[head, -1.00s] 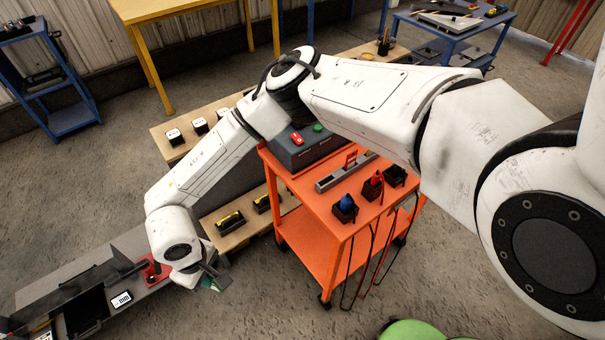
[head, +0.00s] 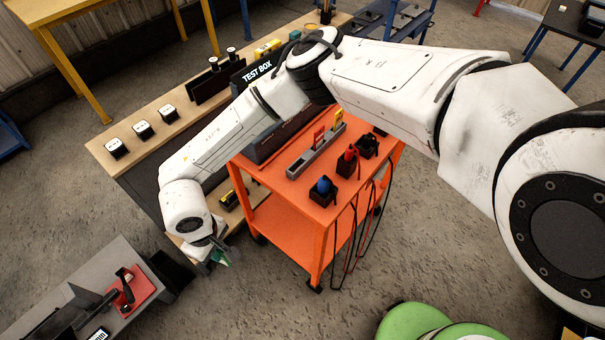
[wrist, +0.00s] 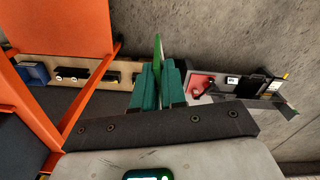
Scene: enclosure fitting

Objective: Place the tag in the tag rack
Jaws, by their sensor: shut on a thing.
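My gripper (head: 217,253) is shut on a thin green tag (head: 225,259), held over open floor to the left of the orange cart. In the wrist view the tag (wrist: 157,50) stands edge-on between the teal fingers (wrist: 158,88) and sticks out past their tips. The tag rack (head: 304,164) is a long grey slotted bar on the cart top. A red tag (head: 319,136) and a yellow tag (head: 338,117) stand upright in it. The near part of the rack looks empty.
The orange cart (head: 316,208) also carries black holders with blue (head: 323,185) and red items, and cables hang from its side. A grey bench (head: 135,308) stands at lower left. A wooden-topped bench (head: 108,160) runs behind my arm. Green rounded shapes (head: 408,322) are at the bottom.

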